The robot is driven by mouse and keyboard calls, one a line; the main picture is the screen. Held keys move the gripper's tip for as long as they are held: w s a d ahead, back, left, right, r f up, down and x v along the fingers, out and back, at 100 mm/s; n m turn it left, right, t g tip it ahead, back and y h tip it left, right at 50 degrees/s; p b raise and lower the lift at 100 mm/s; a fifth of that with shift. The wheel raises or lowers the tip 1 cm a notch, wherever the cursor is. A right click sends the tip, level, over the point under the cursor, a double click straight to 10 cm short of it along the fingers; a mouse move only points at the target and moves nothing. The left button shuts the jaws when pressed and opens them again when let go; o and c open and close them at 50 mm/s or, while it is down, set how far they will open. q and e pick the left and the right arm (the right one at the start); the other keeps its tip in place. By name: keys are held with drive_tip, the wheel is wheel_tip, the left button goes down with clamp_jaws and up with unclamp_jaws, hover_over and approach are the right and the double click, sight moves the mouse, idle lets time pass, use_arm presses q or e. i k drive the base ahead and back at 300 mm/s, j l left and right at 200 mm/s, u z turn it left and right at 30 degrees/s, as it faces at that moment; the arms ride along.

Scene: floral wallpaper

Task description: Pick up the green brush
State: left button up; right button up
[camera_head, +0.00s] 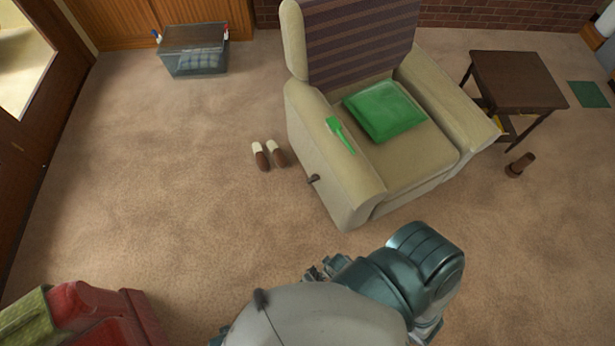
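The green brush (340,134) lies on top of the left armrest of a beige armchair (330,177). Its wide head is toward the chair's back and its thin handle points toward the front. My teal and grey body and arm parts show at the bottom centre, in front of the chair and well apart from the brush. Small dark pieces beside the teal part look like my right gripper (324,270); whether it is open or shut is unclear. My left gripper is not in view.
A green cushion (384,110) lies on the seat. Slippers (268,155) are on the carpet left of the chair. A dark side table (516,80) and a small brown object (520,165) stand right. A red seat (95,315) is bottom left.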

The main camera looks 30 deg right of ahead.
sight(334, 127)
drive_tip(key=z, duration=1.45)
